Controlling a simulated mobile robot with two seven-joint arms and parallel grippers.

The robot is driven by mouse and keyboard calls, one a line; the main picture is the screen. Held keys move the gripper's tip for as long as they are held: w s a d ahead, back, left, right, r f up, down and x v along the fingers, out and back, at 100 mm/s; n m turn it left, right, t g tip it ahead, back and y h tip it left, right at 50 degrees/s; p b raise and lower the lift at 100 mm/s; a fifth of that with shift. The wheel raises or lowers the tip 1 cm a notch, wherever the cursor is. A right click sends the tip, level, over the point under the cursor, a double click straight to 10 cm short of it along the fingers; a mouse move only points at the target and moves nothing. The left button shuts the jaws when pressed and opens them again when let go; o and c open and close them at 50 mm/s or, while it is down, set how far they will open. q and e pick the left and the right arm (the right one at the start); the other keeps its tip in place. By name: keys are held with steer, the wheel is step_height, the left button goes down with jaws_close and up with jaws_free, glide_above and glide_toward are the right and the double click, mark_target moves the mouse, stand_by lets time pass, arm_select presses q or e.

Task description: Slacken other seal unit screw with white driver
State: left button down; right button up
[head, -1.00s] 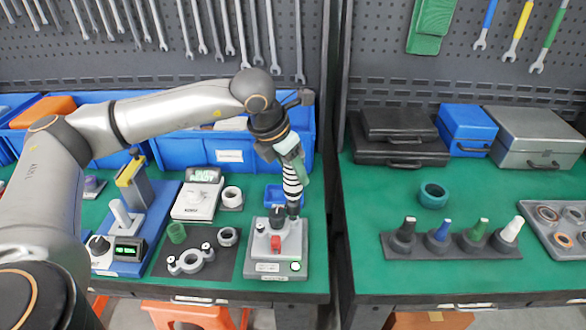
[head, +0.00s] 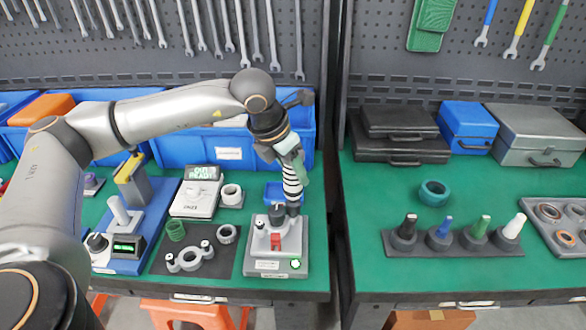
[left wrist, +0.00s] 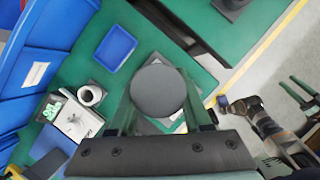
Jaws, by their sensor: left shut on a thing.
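My left gripper (head: 291,163) is shut on a driver with a black-and-white striped handle (head: 292,186). It holds the driver nearly upright above the right rear of the grey seal unit (head: 265,265). The unit has a black knob (head: 276,213), a red part (head: 276,242) and a green-lit button (head: 295,264). The dark lower end of the driver is at the unit's rear right; I cannot tell if it sits on a screw. The right gripper is unclear.
A dark mat (head: 222,268) with grey and green ring parts lies left of the unit. A small blue tray (head: 275,191) is behind it. On the right bench is a rack (head: 460,251) of several colour-topped pieces. A gap separates the benches.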

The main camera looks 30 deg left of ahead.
arm_select(q)
steer(key=shift+f+b, duration=0.4)
steer(key=shift+b, duration=0.05)
steer(key=shift+s+f, duration=0.1)
stand_by(1.1)
steer(key=shift+r+p, duration=2)
steer(key=shift+r, duration=1.75)
